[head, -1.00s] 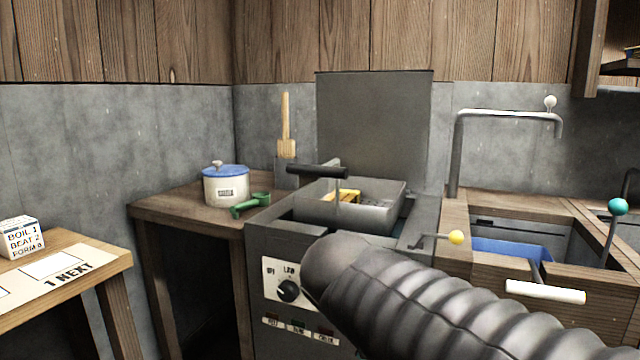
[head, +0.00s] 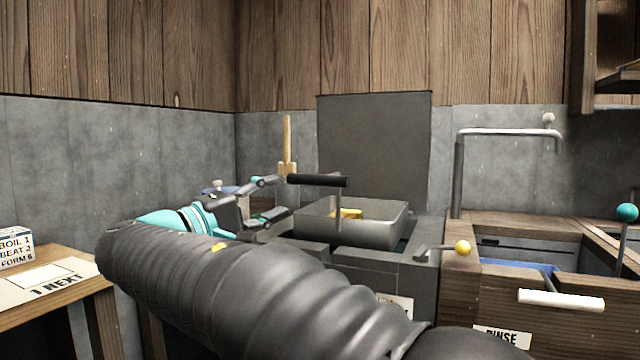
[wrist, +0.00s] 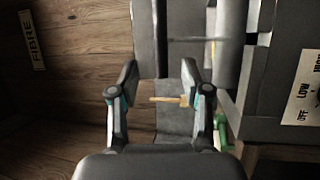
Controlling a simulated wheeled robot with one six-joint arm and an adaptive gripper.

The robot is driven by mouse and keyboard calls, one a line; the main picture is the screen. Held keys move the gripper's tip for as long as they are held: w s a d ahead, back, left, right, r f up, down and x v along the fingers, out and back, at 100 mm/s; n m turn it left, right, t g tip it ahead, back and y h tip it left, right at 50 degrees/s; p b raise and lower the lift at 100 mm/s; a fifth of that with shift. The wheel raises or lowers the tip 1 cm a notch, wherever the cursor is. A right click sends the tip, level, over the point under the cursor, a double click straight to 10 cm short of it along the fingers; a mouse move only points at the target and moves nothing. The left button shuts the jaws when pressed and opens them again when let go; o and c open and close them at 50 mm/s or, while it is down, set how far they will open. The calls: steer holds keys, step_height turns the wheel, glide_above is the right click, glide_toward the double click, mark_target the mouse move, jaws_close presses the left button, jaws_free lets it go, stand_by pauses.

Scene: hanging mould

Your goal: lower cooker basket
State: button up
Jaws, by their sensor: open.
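The grey cooker basket (head: 375,228), with something yellow (head: 348,214) inside, sits high in the cooker (head: 385,270). The picture does not show contact.
A wooden-handled tool (head: 287,145) stands behind my gripper. A sink with a tap (head: 505,133) and a yellow-knobbed lever (head: 462,248) lie to the right. A green scoop (wrist: 222,130) shows in the wrist view.

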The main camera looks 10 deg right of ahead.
mark_target(316, 182)
steer(key=x, duration=1.1)
steer(key=shift+w+d+f, duration=0.1)
steer(key=shift+w+d, duration=0.05)
steer(key=shift+d, duration=0.05)
jaws_close()
